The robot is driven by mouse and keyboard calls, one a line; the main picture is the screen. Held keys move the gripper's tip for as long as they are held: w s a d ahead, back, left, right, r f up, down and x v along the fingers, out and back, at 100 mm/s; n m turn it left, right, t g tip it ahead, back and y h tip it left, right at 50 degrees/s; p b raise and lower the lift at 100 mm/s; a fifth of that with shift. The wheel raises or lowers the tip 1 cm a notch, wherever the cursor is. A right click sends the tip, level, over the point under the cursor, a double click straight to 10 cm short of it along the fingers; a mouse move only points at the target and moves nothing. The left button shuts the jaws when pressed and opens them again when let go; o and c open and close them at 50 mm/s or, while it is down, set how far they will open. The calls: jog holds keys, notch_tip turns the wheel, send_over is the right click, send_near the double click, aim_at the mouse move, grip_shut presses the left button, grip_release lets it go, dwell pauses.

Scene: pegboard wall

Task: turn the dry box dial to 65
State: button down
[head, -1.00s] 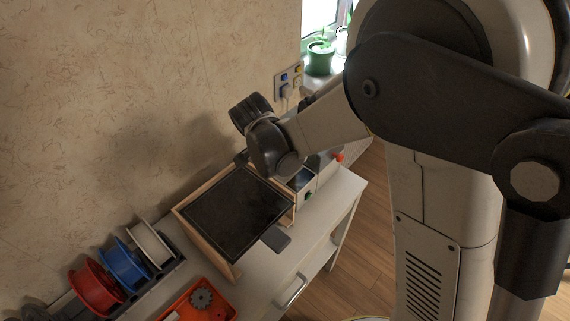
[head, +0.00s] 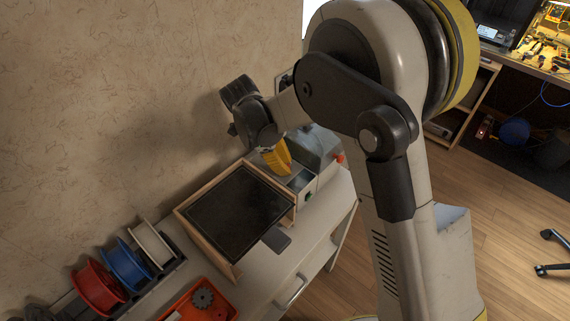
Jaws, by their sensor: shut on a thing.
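The dry box (head: 316,158) is a grey box with a clear-looking cover, on the white cabinet beside the wall. Its front shows a small dark display (head: 299,180) and a green knob or button (head: 309,196). My gripper (head: 284,171) has yellow ribbed fingers and points down at the near left part of the box. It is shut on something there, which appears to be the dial. The dial itself is hidden by the fingers, so its setting cannot be read.
A wood-framed box with a dark top (head: 238,211) stands just left of the dry box. Red (head: 99,288), blue (head: 125,265) and white spools (head: 151,243) stand in a rack, near an orange tray (head: 184,309). The wall is close behind my wrist.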

jog(key=shift+m, duration=0.6)
jog(key=c, duration=1.2)
grip_release()
jog(key=shift+c, duration=0.2)
jog(key=v, duration=1.2)
jog(key=shift+w, duration=0.25)
jog(key=shift+d, duration=0.1)
